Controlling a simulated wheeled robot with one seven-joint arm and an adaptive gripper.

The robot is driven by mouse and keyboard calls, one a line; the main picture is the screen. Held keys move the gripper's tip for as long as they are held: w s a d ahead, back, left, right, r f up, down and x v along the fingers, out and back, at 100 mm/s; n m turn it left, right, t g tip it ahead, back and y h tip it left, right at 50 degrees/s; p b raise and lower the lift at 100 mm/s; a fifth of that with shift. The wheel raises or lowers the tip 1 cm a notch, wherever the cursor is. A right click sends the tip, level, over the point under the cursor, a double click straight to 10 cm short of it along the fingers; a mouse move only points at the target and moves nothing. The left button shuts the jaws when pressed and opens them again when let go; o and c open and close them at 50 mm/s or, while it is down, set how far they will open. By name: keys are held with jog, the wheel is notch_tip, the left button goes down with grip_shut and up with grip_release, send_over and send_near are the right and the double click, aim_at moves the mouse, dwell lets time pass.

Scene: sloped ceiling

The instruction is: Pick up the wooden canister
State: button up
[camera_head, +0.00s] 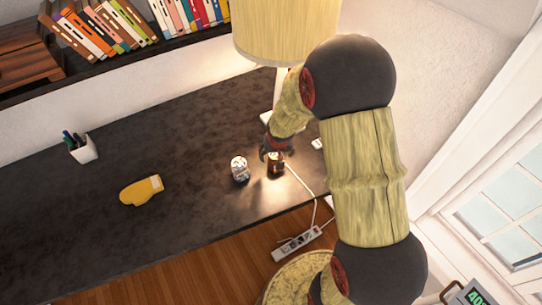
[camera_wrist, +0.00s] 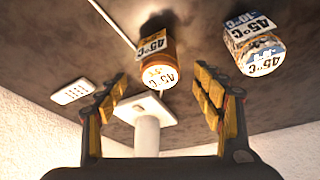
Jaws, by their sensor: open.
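The wooden canister is a small brown cylinder (camera_head: 276,163) on the dark tabletop, just beside my gripper (camera_head: 269,151) in the head view. In the wrist view the brown canister (camera_wrist: 157,62), with a white label, shows between and beyond the fingertips of my gripper (camera_wrist: 161,80). The fingers are spread wide and empty, with a gap to the canister. A similar white and blue canister (camera_head: 239,168) stands to its left in the head view. It also shows at the upper right of the wrist view (camera_wrist: 255,52).
A lit lamp (camera_head: 278,35) stands behind my gripper; its base (camera_wrist: 145,108) is close in the wrist view. A yellow mitten-like object (camera_head: 141,190) and a white pen cup (camera_head: 83,151) lie farther left. A power strip (camera_head: 297,243) is near the table's front edge.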

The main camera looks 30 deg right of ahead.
aim_at(276, 156)
jog(key=shift+b+x, duration=1.35)
jog(key=shift+x, duration=2.55)
jog(key=shift+c, duration=1)
jog(key=shift+r, duration=0.1)
jog(key=c, duration=1.1)
